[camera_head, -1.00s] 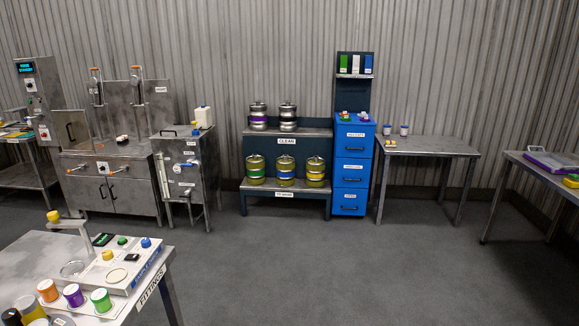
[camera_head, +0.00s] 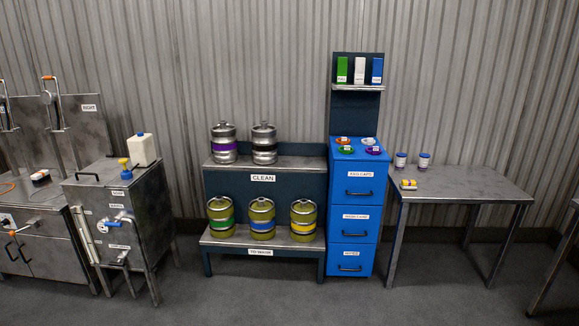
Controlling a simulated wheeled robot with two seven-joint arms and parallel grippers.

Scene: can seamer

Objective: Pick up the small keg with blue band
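The keg with the blue band (camera_head: 262,218) stands upright on the lower shelf of the keg rack (camera_head: 264,178), in the middle of a row of three olive kegs. A green-banded keg (camera_head: 221,217) is to its left and a yellow-banded keg (camera_head: 303,220) is to its right, each with a small gap. A sign reading "TO WASH" is on the shelf edge below it. Neither of my grippers is in view.
The upper shelf holds a purple-banded silver keg (camera_head: 223,143) and another silver keg (camera_head: 264,143). A blue drawer cabinet (camera_head: 357,205) adjoins the rack on the right. A steel washing unit (camera_head: 122,225) stands to the left. The floor in front of the rack is clear.

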